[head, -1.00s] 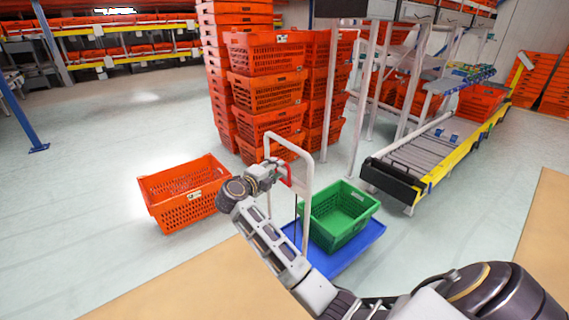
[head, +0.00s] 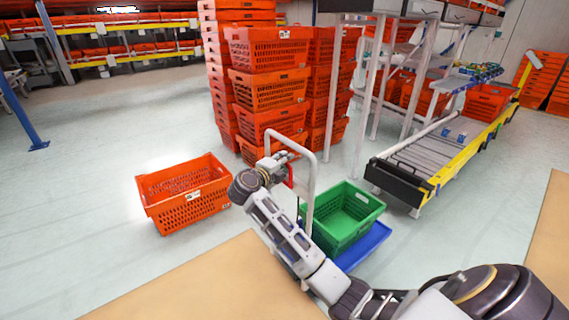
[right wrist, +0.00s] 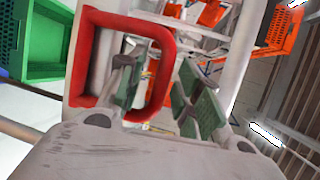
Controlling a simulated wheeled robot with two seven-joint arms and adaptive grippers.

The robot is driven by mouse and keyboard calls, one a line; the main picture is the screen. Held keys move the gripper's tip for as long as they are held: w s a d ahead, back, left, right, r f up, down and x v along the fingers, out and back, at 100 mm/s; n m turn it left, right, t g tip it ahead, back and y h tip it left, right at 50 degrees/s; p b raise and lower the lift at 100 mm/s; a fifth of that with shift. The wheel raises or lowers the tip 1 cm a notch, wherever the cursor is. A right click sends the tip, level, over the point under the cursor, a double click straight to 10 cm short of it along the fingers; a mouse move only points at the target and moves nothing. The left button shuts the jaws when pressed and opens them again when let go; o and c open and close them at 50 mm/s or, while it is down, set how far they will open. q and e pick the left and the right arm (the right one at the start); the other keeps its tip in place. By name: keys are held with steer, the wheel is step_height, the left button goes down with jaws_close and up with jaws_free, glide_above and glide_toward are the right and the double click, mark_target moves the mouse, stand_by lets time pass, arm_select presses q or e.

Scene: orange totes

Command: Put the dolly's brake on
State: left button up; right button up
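The dolly has a blue base (head: 365,248) and an upright pale tube handle (head: 311,165), with a green tote (head: 345,215) on the base. A red loop lever (right wrist: 166,75), its brake handle, sits on the upright; it also shows in the head view (head: 290,176). My right gripper (head: 281,161) is at this lever. In the right wrist view its two green-padded fingers (right wrist: 157,82) stand apart, with one side of the red loop between them. The left-hand finger shows inside the loop's opening. I cannot tell whether the pads touch it. My left gripper is not in view.
An orange tote (head: 185,195) stands on the floor left of the dolly. Tall stacks of orange totes (head: 268,90) rise behind it. A roller conveyor (head: 432,160) with a yellow side is to the right. Pale floor lies open at the left.

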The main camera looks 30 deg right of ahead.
jaws_close()
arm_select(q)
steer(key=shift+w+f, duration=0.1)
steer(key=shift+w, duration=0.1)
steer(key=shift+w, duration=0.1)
